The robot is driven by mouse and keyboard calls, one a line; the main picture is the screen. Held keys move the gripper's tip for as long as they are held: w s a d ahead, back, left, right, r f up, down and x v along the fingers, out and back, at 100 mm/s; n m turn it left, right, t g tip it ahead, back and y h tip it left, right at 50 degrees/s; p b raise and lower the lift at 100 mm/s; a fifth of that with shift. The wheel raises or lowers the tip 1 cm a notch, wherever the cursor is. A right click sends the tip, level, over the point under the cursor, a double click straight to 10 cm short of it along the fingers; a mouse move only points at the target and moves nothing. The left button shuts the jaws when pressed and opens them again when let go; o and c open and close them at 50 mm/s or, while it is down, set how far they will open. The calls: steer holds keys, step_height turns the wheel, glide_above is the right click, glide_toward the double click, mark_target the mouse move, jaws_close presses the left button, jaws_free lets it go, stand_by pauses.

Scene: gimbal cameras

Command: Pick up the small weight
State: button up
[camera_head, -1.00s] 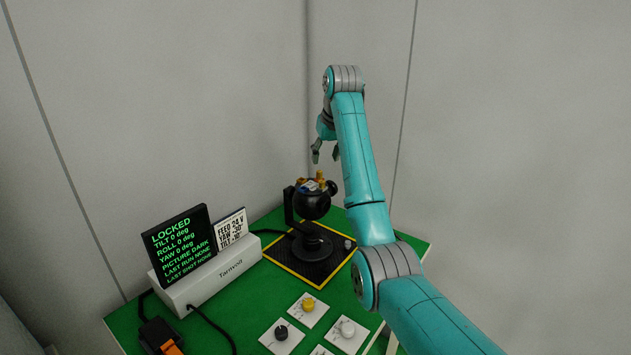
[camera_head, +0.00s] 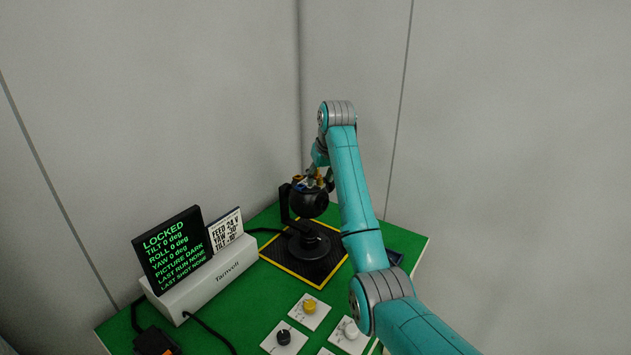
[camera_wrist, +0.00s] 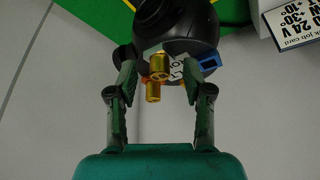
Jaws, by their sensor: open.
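A black ball-shaped gimbal camera (camera_head: 311,204) stands on a black bracket and round foot. Brass-coloured cylindrical pieces sit at its top; in the wrist view one brass piece (camera_wrist: 153,93) is nearest to me and another (camera_wrist: 159,65) is just beyond it. I cannot tell for sure which is the small weight. My gripper (camera_head: 319,181) is down at the top of the ball. In the wrist view its open fingers (camera_wrist: 160,76) stand on either side of the brass pieces, with gaps visible. The head view partly hides the pieces behind the fingers.
A blue part (camera_wrist: 209,63) sticks out beside the right finger. A black screen (camera_head: 172,250) reading LOCKED and a white card (camera_head: 227,229) stand on a white box at left. Yellow (camera_head: 309,306), black (camera_head: 284,337) and white (camera_head: 350,330) knobs are in front on the green table (camera_head: 262,302).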

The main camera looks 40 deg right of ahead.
steer(key=c, duration=0.8)
